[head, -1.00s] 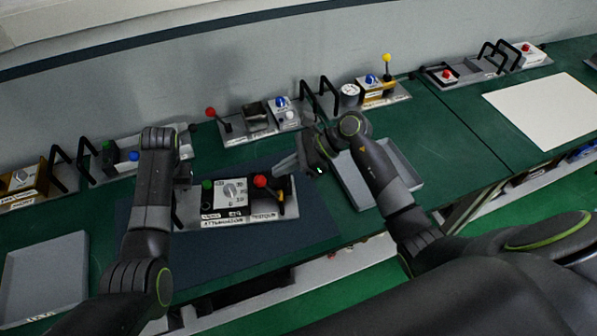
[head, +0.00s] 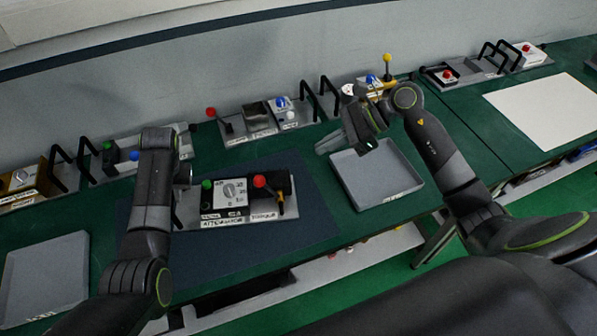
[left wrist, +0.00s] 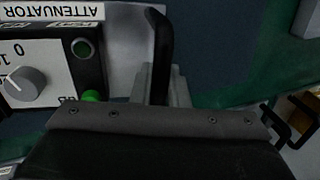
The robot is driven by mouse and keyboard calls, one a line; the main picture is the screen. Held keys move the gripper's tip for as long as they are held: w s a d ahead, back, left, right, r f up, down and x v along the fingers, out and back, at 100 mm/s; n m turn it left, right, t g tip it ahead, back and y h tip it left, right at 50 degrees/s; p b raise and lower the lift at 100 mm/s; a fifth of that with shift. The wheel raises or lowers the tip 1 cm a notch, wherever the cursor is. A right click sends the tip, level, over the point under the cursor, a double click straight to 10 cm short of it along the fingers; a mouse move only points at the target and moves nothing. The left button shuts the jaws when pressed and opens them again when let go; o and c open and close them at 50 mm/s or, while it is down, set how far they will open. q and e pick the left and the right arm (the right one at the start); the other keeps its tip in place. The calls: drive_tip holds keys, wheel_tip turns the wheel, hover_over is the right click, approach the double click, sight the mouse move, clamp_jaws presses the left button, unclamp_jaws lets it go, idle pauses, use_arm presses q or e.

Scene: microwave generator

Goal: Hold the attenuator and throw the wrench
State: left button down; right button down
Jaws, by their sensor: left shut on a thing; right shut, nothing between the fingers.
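The attenuator panel (head: 229,190) lies on the dark mat, with a white dial face, a green button and a black handle at its left end. A lever with a red knob (head: 260,181) and a yellowish lower part is at its right end; I cannot tell whether this is the wrench. My left gripper (head: 181,178) is at the handle; its fingers are mostly hidden behind the arm. In the left wrist view the fingers are shut on the black handle (left wrist: 159,55), beside the dial (left wrist: 25,84). My right gripper (head: 329,144) is shut and empty, right of the panel, apart from it.
A grey tray (head: 416,184) sits under and right of my right gripper. Another grey tray (head: 45,275) is at the left front. Several other panels with handles and levers, including one with a red-knobbed lever (head: 211,112), line the back wall. The dark mat (head: 240,255) is bare before the panel.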

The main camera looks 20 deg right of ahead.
use_arm(q)
drive_tip(key=c, duration=1.3)
unclamp_jaws()
drive_tip(key=r, duration=0.3)
drive_tip(key=d+r, duration=0.1)
drive_tip(key=r, duration=0.3)
drive_tip(key=shift+s+d+r, duration=0.1)
drive_tip(key=shift+d+r, duration=0.05)
drive_tip(key=shift+d, duration=0.05)
drive_tip(key=shift+d, duration=0.1)
